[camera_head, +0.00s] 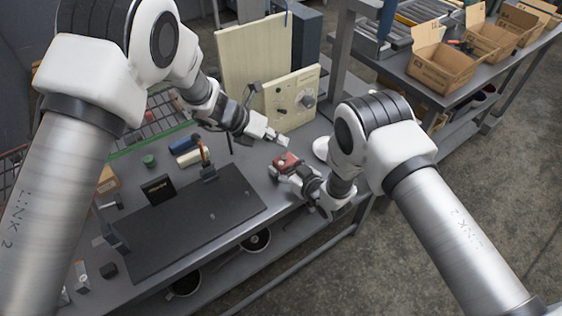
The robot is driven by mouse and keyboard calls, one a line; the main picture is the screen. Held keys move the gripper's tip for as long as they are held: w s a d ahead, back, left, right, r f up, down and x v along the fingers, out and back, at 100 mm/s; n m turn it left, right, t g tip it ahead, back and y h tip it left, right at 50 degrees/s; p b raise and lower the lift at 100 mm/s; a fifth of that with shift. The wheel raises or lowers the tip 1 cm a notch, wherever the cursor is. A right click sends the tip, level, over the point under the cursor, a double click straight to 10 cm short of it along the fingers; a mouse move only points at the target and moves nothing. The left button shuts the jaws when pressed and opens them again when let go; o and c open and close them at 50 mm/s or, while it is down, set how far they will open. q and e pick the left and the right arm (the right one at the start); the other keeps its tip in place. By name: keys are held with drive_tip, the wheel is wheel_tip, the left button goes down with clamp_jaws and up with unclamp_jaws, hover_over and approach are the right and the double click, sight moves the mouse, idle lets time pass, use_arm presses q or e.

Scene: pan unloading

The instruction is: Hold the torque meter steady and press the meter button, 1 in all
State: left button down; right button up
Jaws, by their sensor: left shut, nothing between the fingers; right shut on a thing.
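The torque meter, a small red and dark device (286,160), is near the bench's right front edge. My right gripper (292,172) is shut on it from the right front side and covers part of it. My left gripper (281,141) is shut and empty, its tip just above and behind the meter. A small gap seems to lie between that tip and the meter. The meter button is too small to make out.
A cream panel with knobs (279,98) stands behind the grippers. A white round dish (321,148) is close on the right. A dark mat (160,241) with a black box (158,189) lies to the left. Cardboard boxes (446,67) stand on the far bench.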

drive_tip(key=o, duration=1.4)
drive_tip(key=shift+o, duration=0.2)
